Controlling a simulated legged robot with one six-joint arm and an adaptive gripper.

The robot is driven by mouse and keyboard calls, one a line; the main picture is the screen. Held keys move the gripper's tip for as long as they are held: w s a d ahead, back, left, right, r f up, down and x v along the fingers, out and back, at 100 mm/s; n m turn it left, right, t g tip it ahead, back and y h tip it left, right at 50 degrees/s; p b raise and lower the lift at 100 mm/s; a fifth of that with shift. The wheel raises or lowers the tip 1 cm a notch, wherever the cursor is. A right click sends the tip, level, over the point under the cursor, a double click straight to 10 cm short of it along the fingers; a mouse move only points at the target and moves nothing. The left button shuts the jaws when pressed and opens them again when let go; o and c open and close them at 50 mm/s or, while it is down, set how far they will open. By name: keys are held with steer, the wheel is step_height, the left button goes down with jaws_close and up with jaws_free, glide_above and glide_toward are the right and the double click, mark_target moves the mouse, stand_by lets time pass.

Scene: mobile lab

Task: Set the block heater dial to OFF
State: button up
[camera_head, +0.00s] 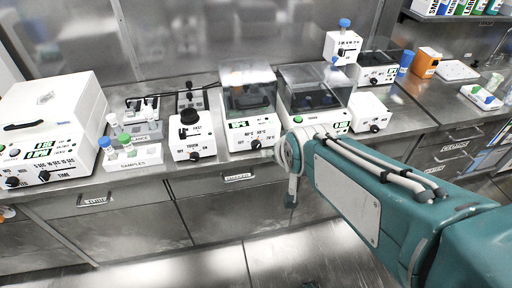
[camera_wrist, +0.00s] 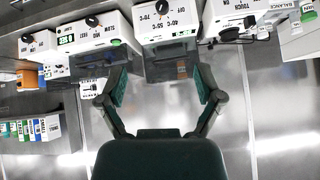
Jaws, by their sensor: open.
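The block heater (camera_head: 249,138) is a white box with a clear-lidded well, standing mid-bench in the head view. Its front carries temperature marks and a small black dial (camera_head: 255,145). The wrist view shows the heater (camera_wrist: 163,24) upside down at the top, with its black dial (camera_wrist: 181,11) near the upper edge. I cannot tell which mark the dial points at. My gripper (camera_wrist: 160,72) is open and empty, its two fingers spread below the heater's face in the wrist picture, apart from the dial. In the head view my gripper (camera_head: 292,188) hangs before the bench, right of the heater, partly hidden.
A similar lidded unit with a green button (camera_head: 298,119) stands right of the heater. A white mixer with a black top (camera_head: 188,134) stands left. The floor before the drawers is clear.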

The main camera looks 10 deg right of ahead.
steer(key=w+f+m+t, duration=0.25)
steer(key=w+f, duration=0.35)
steer(key=w, duration=0.4)
steer(key=m+t, duration=0.2)
steer(key=t, duration=0.2)
glide_toward(256, 148)
step_height(256, 148, up, 3)
steer(key=w, duration=0.2)
step_height(256, 148, down, 6)
steer(key=s+m+t, duration=0.2)
steer(key=t, duration=0.1)
steer(key=w, duration=1)
steer(key=shift+w, duration=0.15)
steer(key=shift+c, duration=0.4)
steer(key=c, duration=1.1)
